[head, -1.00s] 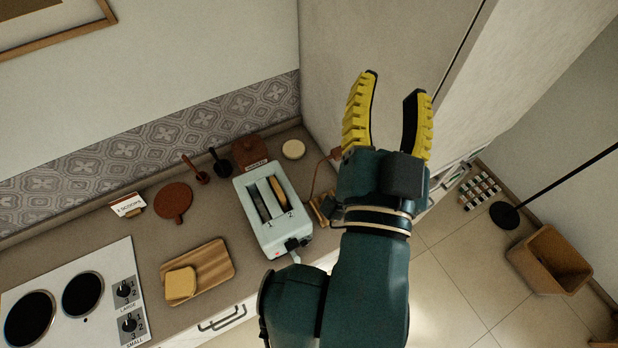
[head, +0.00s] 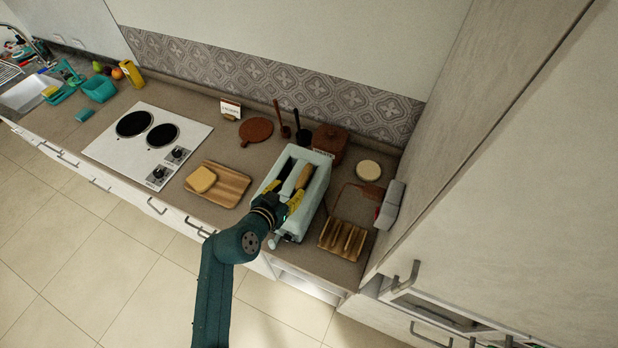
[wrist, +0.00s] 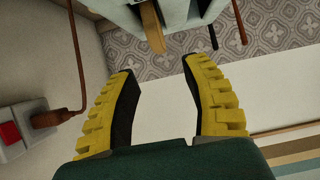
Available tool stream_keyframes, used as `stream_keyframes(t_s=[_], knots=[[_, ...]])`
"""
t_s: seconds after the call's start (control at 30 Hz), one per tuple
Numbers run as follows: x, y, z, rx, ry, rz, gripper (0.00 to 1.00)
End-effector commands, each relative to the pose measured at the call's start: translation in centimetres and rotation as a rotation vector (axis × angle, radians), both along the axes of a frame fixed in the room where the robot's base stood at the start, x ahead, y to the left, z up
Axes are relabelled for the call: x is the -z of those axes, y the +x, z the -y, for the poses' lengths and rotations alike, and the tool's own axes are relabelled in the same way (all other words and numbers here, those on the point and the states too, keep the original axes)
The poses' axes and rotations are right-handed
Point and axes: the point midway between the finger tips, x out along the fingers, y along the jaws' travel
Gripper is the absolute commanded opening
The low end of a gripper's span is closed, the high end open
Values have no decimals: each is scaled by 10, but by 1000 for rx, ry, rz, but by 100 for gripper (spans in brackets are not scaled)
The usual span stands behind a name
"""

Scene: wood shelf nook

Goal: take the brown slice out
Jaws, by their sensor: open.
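The pale toaster (head: 319,187) stands on the counter with two long slots. A brown slice (head: 300,177) sticks up from its right-hand slot, and it also shows in the wrist view (wrist: 151,27) at top centre. The left-hand slot looks dark, and I cannot tell what it holds. My gripper (head: 281,197) is over the toaster's front end in the head view, hiding part of it. In the wrist view the yellow-backed fingers (wrist: 163,65) are wide apart with nothing between them. The slice lies beyond the fingertips, apart from them.
A wooden rack (head: 342,240) stands right of the toaster, near a wall socket (head: 390,206) and its cord. A wooden board (head: 232,184) with a pale bread slice (head: 201,180) lies left. A brown pot (head: 331,142) stands behind. The tall cabinet (head: 440,130) bounds the right side.

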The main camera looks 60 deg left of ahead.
Motion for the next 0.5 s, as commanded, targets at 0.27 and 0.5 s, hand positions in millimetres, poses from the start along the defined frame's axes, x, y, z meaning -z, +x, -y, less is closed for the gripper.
stream_keyframes(t_s=[0.27, 0.5], knots=[[24, 32, -26, 2, 4, 1, 48], [40, 55, -45, 3, 4, 0, 48]])
